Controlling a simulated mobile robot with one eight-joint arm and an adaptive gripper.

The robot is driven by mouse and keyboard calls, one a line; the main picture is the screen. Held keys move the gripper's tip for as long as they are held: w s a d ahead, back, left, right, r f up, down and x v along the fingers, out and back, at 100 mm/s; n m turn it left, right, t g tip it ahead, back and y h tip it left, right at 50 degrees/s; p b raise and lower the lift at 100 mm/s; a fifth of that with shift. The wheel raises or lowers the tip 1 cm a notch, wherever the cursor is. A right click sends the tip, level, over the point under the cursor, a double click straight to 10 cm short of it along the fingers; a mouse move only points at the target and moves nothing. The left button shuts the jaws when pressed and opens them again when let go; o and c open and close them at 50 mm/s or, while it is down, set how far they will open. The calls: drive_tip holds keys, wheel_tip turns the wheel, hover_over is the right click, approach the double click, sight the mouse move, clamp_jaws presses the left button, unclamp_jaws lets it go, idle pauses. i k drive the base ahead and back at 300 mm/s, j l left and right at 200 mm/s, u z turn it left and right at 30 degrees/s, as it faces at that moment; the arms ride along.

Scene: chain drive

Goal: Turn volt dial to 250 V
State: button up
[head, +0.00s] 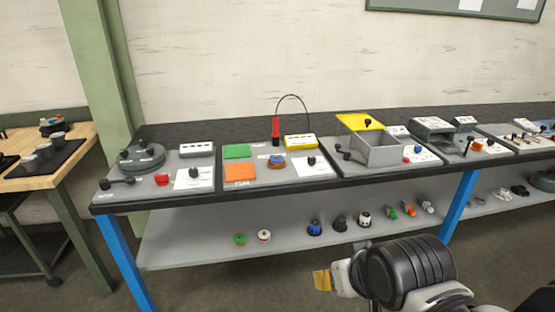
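Several panels on the bench carry small black knobs on white plates, and their markings are too small to read. One black knob (311,161) is on the panel with the red probe (275,128) and yellow box (300,141). Another black knob (194,173) is on the leftmost panel. I cannot tell for certain which is the volt dial or what it is set to. My gripper (323,280) seems to be at the lower right, in front of the bench and well below the panels. Its fingers are not clear enough to tell open from shut.
The long dark bench (225,194) has blue legs and a grey lower shelf (190,245) holding several small parts. A grey box with a raised yellow lid (358,121) stands right of the probe panel. A wooden table (60,165) is at the left.

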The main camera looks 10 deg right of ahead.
sight(311, 161)
drive_tip(key=i+j+z, duration=0.3)
drive_tip(key=i, duration=0.25)
drive_tip(key=i+j+z, duration=0.3)
drive_tip(key=i, duration=0.2)
